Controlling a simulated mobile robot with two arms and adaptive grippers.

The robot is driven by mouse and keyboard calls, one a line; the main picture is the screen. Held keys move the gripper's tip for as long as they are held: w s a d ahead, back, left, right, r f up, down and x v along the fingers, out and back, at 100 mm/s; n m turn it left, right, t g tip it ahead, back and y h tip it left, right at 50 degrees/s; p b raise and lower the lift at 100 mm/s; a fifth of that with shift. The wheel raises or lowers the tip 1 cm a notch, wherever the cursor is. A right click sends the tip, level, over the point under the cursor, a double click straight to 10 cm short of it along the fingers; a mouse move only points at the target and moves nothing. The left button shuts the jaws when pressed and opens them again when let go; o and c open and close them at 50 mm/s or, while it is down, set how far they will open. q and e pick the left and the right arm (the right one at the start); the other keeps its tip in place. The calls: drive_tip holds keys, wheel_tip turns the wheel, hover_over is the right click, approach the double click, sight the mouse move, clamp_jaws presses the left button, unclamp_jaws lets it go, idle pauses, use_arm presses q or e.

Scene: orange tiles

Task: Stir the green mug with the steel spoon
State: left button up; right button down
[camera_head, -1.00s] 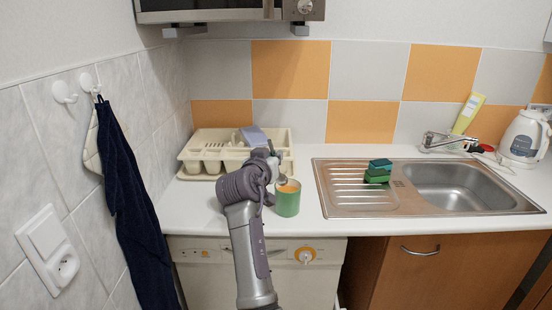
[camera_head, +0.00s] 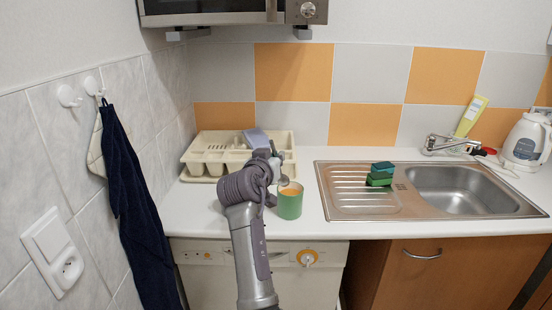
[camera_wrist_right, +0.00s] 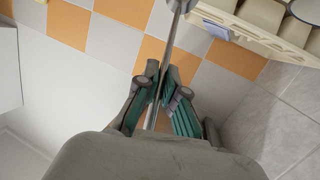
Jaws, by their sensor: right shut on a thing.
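The green mug (camera_head: 290,205) stands on the white counter near its front edge, left of the sink. Its orange inside shows at the top. My right gripper (camera_head: 276,162) is just behind and above the mug's left side in the head view, partly hidden by my own wrist. In the right wrist view its fingers (camera_wrist_right: 161,95) are shut on the steel spoon (camera_wrist_right: 172,42), whose thin shaft passes between them. A small grey piece, seemingly the spoon's end, shows at the mug's rim in the head view; I cannot tell whether it is inside. My left gripper is not in view.
A cream dish rack (camera_head: 208,160) stands close behind the gripper. Stacked green sponges (camera_head: 380,174) lie on the steel sink's drainboard (camera_head: 345,198). A kettle (camera_head: 525,140) and yellow bottle (camera_head: 469,117) stand at the far right. A microwave (camera_head: 225,10) hangs above.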

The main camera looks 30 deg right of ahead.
drive_tip(key=shift+r+p, duration=1.9)
drive_tip(key=shift+r, duration=0.7)
drive_tip(key=shift+f, duration=0.15)
